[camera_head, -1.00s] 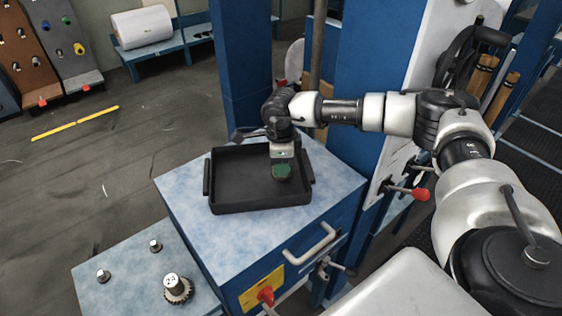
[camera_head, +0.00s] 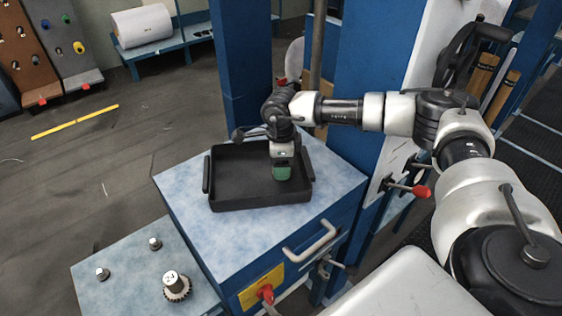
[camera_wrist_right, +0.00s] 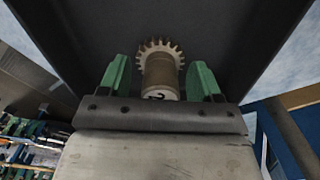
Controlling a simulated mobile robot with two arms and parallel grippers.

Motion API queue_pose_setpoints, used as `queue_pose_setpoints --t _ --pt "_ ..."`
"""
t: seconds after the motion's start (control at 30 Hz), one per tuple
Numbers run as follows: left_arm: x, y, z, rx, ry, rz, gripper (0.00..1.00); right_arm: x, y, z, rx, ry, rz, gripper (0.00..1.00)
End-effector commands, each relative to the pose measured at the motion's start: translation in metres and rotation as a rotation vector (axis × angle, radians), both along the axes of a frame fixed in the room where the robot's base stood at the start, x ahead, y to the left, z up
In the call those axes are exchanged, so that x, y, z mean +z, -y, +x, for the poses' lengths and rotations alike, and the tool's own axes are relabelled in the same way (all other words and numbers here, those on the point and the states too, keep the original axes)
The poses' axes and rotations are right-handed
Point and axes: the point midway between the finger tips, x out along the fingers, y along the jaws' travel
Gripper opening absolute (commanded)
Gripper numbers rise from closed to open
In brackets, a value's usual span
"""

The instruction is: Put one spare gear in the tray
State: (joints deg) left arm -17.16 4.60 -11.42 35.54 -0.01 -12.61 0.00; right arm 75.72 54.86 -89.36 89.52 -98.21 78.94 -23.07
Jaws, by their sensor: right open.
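The black tray (camera_head: 226,178) sits on the blue-topped cabinet. My right gripper (camera_head: 282,172) reaches down into the tray, right of its middle. In the right wrist view, its green fingers (camera_wrist_right: 159,82) are open, with a gap on each side of a toothed spare gear (camera_wrist_right: 160,68). The gear has a pale hub and stands between the fingers against the dark tray; whether it rests on the tray floor is hard to tell. In the head view this gear is hidden by the gripper. Another gear (camera_head: 176,287) with a marked hub stands on the low table. My left gripper is not in view.
The low blue-topped table (camera_head: 125,277) also bears two small metal pegs, one at left (camera_head: 102,274) and one farther back (camera_head: 155,244). The cabinet top (camera_head: 236,238) is clear in front of the tray. A blue column (camera_head: 241,70) stands behind, and a red-knobbed lever (camera_head: 421,191) is at right.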

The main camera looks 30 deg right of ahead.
Motion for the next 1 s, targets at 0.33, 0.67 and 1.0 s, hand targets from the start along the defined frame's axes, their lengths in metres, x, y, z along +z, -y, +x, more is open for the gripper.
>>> queue_pose_setpoints --t 0.33,0.67,1.0 --pt "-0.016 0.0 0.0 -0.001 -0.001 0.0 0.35 0.044 0.0 0.001 0.0 0.006 0.002 0.64" --pt "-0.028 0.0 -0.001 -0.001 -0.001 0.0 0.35 0.099 0.0 0.001 0.0 0.003 0.002 0.64" --pt "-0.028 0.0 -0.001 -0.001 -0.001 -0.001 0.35 0.109 0.0 0.0 0.0 0.001 0.0 0.64"
